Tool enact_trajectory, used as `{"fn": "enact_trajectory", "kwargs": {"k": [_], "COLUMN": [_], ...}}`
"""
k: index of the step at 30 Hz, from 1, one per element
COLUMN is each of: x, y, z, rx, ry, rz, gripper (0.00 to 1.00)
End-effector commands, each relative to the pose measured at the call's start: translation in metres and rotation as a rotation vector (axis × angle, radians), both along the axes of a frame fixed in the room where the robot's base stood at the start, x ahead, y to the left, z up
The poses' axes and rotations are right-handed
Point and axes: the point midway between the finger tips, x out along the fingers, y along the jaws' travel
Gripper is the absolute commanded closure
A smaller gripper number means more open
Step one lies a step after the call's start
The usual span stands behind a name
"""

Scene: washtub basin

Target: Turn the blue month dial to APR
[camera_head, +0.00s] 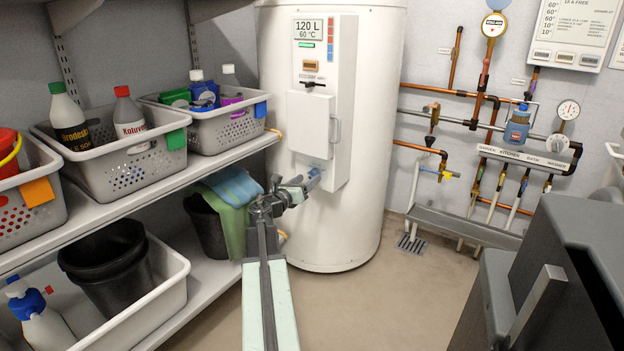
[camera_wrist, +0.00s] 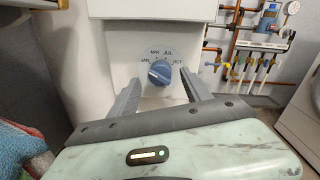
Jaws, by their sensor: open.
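The blue month dial (camera_wrist: 160,73) is a round knob on a pale panel low on the white water heater. Small month labels surround it in the wrist view; JUL stands above it, OCT to its right, and what looks like APR at upper left. Its exact pointing direction is too small to tell. My gripper (camera_wrist: 159,86) is open and empty, its grey fingers spread left and right of the dial, with gaps on both sides. In the head view, my gripper (camera_head: 306,183) is close in front of the panel, where the dial is mostly hidden.
The water heater (camera_head: 370,120) stands at the back. A shelf (camera_head: 130,200) with grey baskets (camera_head: 120,165) runs along the left. Pipes and gauges line the wall at right. Grey machinery (camera_head: 560,270) stands at front right. Bare floor (camera_head: 390,300) lies between.

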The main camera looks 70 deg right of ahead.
Motion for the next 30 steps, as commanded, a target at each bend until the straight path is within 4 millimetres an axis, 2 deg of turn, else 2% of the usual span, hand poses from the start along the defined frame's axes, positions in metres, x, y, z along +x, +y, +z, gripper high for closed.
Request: {"fn": "enact_trajectory", "kwargs": {"k": [1,4,12,18,20,30], "x": [-0.002,-0.005,-0.008,-0.008,-0.014,-0.011], "y": [-0.013,-0.026,-0.029,-0.029,-0.032,-0.030], "z": [0.000,0.000,0.000,0.000,0.000,-0.001], "rx": [0.000,0.000,0.000,0.000,0.000,-0.018], "ry": [0.000,-0.001,-0.001,-0.001,-0.002,-0.073], "rz": [-0.004,-0.002,-0.003,-0.003,-0.011,-0.008], "gripper": [0.44,0.44,0.44,0.99,1.00,1.00]}}
